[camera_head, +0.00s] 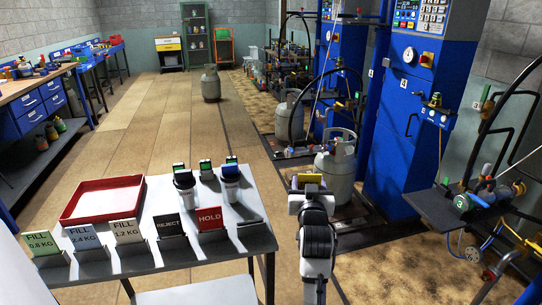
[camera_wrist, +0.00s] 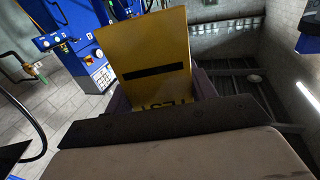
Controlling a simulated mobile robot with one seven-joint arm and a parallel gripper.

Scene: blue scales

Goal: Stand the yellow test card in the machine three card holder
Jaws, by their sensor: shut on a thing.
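The yellow test card (camera_wrist: 155,50) stands up out of my gripper in the wrist view, with a dark stripe across its face. My gripper (camera_head: 308,182) is shut on it; in the head view only a small yellow part of the card (camera_head: 309,178) shows between the jaws. The gripper is in the air, right of the sign table and in front of a grey gas cylinder. A blue machine (camera_head: 338,75) stands behind the one marked 4; I cannot read its number. I cannot make out a card holder on it.
A gas cylinder (camera_head: 337,168) stands just beyond my gripper. The blue machine marked 4 (camera_head: 415,110) is at right. The aisle floor (camera_head: 165,125) is mostly clear.

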